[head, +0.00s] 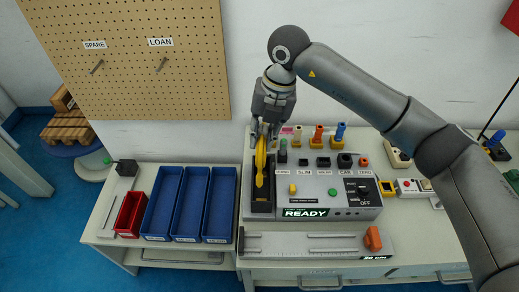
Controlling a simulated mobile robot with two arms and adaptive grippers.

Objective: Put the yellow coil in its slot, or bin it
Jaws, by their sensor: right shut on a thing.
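My right gripper (265,133) reaches down from the upper right and is shut on a long yellow piece, which I take to be the yellow coil (260,165). The coil hangs below the fingers, in front of or over the black slot block (262,205) at the left end of the grey test rack (330,178). I cannot tell whether its lower end is inside the slot or just above it. The rack's display reads READY (305,212). My left gripper is not in view.
Left of the rack stand a red bin (131,214) and blue bins (220,204) on the bench. Several coloured parts stand along the rack's back, including an orange one (318,133) and a blue one (340,131). A grey ruler fixture (290,243) lies in front.

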